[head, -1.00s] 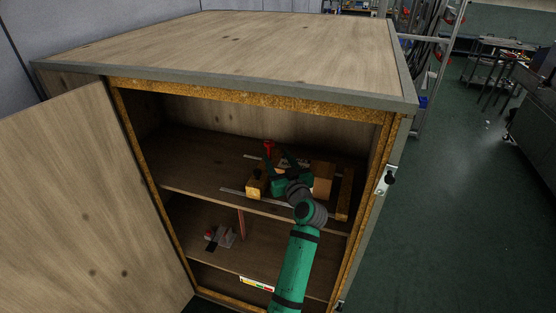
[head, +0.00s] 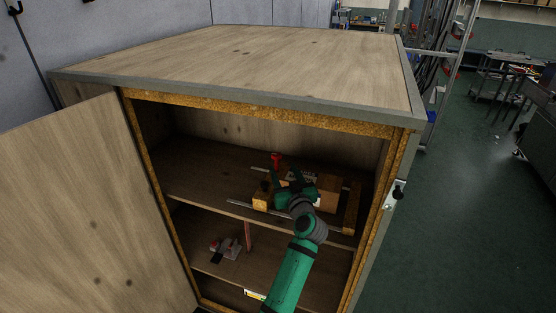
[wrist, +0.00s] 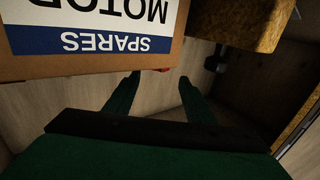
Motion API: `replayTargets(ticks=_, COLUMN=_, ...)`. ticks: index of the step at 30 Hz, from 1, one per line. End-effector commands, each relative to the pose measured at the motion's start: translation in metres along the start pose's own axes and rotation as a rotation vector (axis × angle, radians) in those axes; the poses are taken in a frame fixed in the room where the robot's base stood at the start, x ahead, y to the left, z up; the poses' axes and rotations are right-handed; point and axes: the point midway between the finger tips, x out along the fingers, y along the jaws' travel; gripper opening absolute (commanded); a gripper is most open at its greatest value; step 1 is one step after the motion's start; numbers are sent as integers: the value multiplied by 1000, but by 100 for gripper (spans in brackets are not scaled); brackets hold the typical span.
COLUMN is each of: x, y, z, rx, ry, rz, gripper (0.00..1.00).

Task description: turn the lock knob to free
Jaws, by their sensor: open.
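A small dark knob (head: 264,185) sits by the left wooden block (head: 260,203) on the cabinet's upper shelf. In the wrist view a dark knob (wrist: 215,60) shows just below a wooden block (wrist: 245,22). No marking of its lock position can be read. A red upright piece (head: 276,160) stands farther back; in the wrist view only a bit of red (wrist: 163,70) shows past a box edge. My green gripper (head: 289,178) is open and empty, reaching over the shelf to the right of the knob. In the wrist view its fingertips (wrist: 159,78) are apart, left of the knob.
A cardboard box labelled "SPARES MOTOR" (wrist: 90,58) is close beside my gripper. A wooden bar (head: 351,208) stands to the right, and metal rails (head: 242,204) cross the shelf. The cabinet door (head: 85,205) is open at left. A grey-red object (head: 226,248) sits on the lower shelf.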

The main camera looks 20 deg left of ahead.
Motion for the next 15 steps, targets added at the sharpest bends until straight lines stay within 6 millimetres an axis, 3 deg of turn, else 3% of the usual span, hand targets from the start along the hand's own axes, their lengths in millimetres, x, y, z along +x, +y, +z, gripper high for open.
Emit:
replayTargets(ticks=9, x=55, y=-2, z=-1, rx=2, ry=1, rz=-3, gripper=50)
replayTargets(ticks=15, x=74, y=-1, z=0, rx=1, ry=0, rz=-1, gripper=50)
